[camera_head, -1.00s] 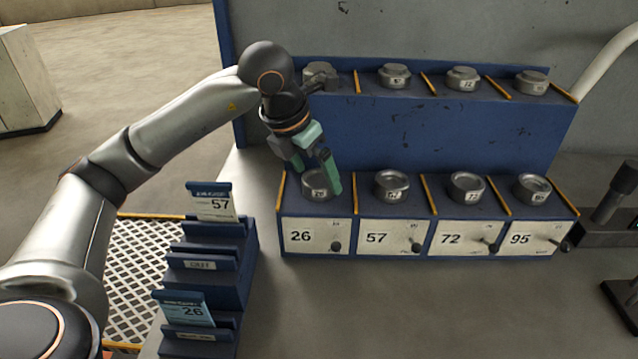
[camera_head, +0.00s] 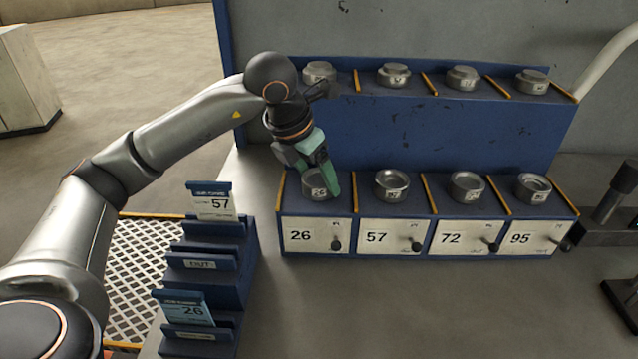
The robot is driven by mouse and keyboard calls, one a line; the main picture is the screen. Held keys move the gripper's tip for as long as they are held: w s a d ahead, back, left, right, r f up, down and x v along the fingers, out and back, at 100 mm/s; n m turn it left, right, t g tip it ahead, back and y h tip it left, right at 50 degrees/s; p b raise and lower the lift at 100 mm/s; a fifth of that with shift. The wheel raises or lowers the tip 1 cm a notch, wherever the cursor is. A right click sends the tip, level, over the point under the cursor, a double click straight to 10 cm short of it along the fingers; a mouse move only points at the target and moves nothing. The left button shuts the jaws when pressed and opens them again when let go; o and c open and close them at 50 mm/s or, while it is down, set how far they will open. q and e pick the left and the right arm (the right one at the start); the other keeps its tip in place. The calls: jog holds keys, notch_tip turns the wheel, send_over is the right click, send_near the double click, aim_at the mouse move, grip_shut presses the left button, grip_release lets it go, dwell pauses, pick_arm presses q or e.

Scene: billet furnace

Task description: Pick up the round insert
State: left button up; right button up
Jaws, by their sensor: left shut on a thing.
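Several round grey metal inserts sit in the lower row of the blue rack (camera_head: 440,130). The leftmost round insert (camera_head: 316,190) is in the bay marked 26, partly hidden by my left gripper (camera_head: 315,180). My left gripper points down and is shut on this insert, which still appears to be at its place in the bay. Other round inserts stand in the bays marked 57 (camera_head: 391,187), 72 (camera_head: 466,188) and 95 (camera_head: 533,189). My right gripper is not in view.
Several capped metal pieces (camera_head: 394,76) stand on the upper shelf. A blue card holder (camera_head: 232,262) with cards 57 (camera_head: 214,206) and 26 (camera_head: 186,312) stands at front left. Orange dividers separate the bays. The grey bench in front of the rack is clear.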

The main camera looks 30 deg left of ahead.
pick_arm(q)
grip_shut()
jog(key=shift+r, duration=0.2)
